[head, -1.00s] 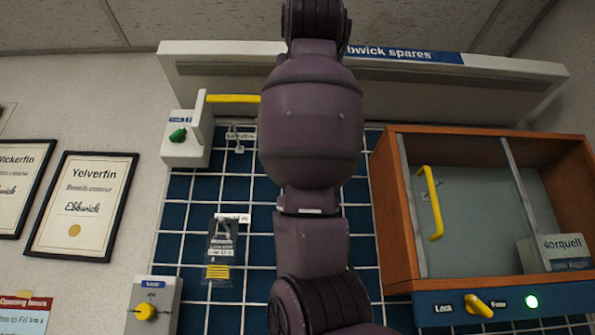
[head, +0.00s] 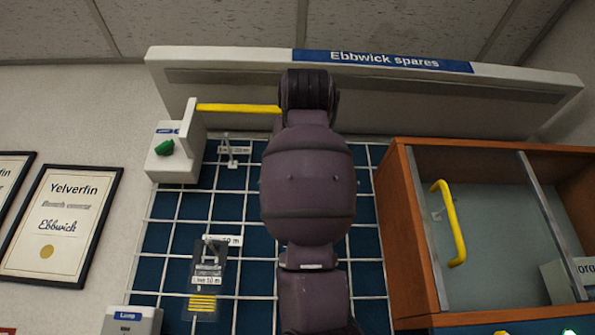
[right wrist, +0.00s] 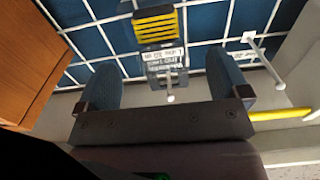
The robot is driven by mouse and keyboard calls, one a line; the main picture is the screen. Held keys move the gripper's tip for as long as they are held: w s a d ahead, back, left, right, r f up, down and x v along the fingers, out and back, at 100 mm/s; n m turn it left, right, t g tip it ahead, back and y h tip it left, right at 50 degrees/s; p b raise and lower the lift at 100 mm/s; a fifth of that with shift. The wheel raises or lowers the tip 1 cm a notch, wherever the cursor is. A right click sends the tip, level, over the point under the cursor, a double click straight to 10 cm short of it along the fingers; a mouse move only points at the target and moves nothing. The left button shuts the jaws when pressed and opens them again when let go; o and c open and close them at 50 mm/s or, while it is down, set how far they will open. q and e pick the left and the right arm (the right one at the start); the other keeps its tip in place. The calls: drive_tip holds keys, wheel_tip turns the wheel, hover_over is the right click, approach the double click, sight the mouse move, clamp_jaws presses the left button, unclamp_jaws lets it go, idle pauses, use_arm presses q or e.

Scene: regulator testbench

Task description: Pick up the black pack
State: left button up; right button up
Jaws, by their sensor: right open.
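The black pack (head: 207,272) hangs flat from a hook on the blue grid panel, left of my arm in the head view. It is dark and see-through, with a pale label and a yellow striped block at its lower end. In the right wrist view the pack (right wrist: 158,35) appears upside down, ahead of and between the two blue fingers of my right gripper (right wrist: 161,65). That gripper is open and empty, apart from the pack. The hook's end (right wrist: 170,97) shows below the pack there. My left gripper is not in view.
A yellow bar (head: 238,108) runs from a white box with a green knob (head: 165,147), above the pack. Another empty hook (head: 229,153) sits on the panel. An orange cabinet (head: 412,232) with a yellow handle (head: 449,222) stands right. A lamp switch box (head: 130,320) is lower left.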

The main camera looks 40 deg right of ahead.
drive_tip(key=p+x, duration=0.1)
drive_tip(key=x, duration=0.3)
drive_tip(key=shift+w+p, duration=0.15)
drive_tip(key=shift+p, duration=0.2)
drive_tip(key=shift+w+d, duration=0.3)
drive_tip(key=shift+w, duration=0.15)
drive_tip(key=shift+c, duration=0.4)
drive_tip(key=c, duration=1)
